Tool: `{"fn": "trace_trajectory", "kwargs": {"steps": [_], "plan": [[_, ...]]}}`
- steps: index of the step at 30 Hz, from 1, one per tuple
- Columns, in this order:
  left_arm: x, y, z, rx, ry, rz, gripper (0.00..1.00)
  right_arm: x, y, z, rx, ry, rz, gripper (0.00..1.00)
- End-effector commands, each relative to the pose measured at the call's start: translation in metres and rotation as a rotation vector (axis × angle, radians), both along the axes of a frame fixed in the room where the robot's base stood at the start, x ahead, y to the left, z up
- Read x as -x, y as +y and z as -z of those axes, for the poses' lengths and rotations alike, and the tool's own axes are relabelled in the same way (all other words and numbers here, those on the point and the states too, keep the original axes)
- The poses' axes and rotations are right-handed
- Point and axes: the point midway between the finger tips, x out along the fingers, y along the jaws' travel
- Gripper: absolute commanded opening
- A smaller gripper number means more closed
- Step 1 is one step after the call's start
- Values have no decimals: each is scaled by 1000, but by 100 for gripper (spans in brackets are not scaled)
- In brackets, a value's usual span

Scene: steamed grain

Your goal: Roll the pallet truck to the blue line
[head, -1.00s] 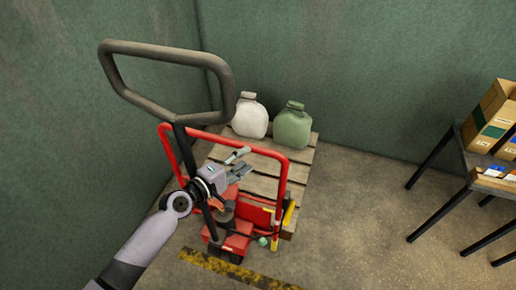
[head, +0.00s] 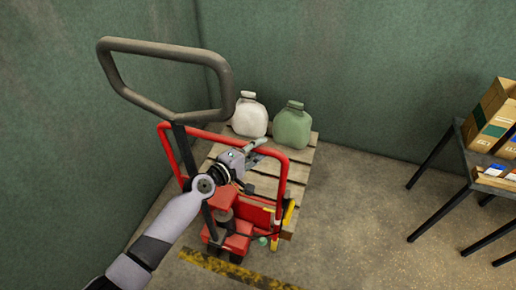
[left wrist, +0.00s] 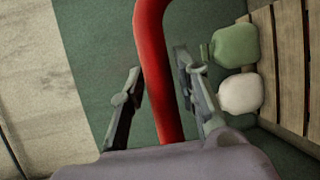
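The red pallet truck (head: 236,243) stands by the left wall with its tall black loop handle (head: 226,82) toward me and a red tube frame (head: 283,180) behind it. A wooden pallet (head: 300,165) sits on its far side. My left gripper (head: 256,148) is at the top bar of the red frame. In the left wrist view, the red bar (left wrist: 156,60) runs between the spread fingers of my left gripper (left wrist: 157,78), with a clear gap to the left finger. My right gripper is out of view. No blue line shows.
A white jug (head: 249,117) and a green jug (head: 292,127) stand on the pallet. A black-and-yellow floor stripe (head: 235,270) lies in front of the truck. A dark table (head: 470,170) with boxes stands at right. Open floor lies between. Green walls close the back and left.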

Motion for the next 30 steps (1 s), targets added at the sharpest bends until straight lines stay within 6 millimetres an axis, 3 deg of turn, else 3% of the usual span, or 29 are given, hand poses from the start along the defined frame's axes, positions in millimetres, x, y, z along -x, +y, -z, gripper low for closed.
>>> {"fn": "trace_trajectory", "kwargs": {"steps": [12, 30], "plan": [[0, 0, 0, 0, 0, 0, 0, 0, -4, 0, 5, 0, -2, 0], [0, 0, 1, 1, 2, 0, 0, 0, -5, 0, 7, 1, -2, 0]]}}
